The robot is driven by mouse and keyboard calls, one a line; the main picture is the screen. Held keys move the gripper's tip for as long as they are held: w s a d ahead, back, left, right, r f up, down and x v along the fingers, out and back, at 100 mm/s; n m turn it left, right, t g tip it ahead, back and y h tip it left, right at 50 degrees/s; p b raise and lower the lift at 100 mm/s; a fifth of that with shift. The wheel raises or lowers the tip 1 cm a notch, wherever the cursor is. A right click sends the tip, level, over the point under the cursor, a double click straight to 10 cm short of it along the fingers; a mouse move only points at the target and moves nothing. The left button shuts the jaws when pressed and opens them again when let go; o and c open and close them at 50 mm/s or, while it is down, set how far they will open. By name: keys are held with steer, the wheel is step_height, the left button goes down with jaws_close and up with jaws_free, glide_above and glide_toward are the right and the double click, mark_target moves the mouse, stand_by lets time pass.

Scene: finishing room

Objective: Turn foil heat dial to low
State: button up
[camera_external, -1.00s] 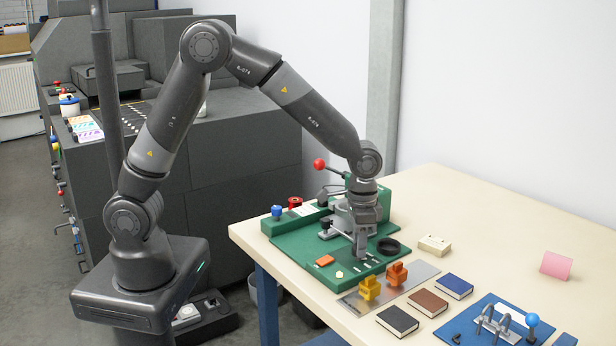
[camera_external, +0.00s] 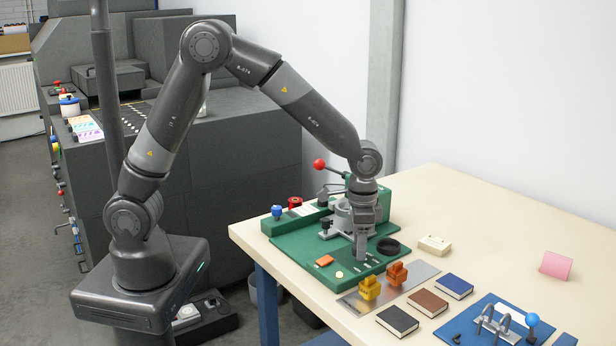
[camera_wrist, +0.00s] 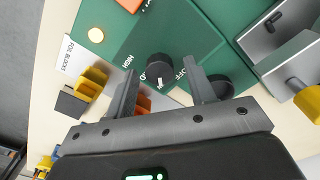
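The foil heat dial (camera_wrist: 159,68) is a black round knob with a white pointer mark, on the green machine base (camera_wrist: 190,35). In the external view my gripper (camera_external: 361,256) points down over the green base (camera_external: 300,258) and hides the dial.
A black ring (camera_external: 388,246) lies right of my gripper. Yellow (camera_external: 369,289) and orange (camera_external: 397,273) blocks stand on a metal plate in front. A red-knobbed lever (camera_external: 319,164) rises behind. Dark, brown and blue books lie front right.

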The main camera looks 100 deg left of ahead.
step_height(320, 180, up, 11)
stand_by(0.7)
steer(key=shift+s, duration=0.1)
steer(key=s+d+r+m+t, duration=0.1)
steer(key=s+d+r+t, duration=0.15)
steer(key=s+r, duration=0.35)
steer(key=s+d+r+t, duration=0.1)
steer(key=s+d+r, duration=0.3)
steer(key=s, duration=0.4)
steer(key=s+d+t, duration=0.2)
steer(key=s, duration=1.1)
steer(key=shift+s+d+f+m, duration=0.3)
steer(key=shift+d+f+m, duration=0.05)
steer(key=shift+d+m, duration=0.05)
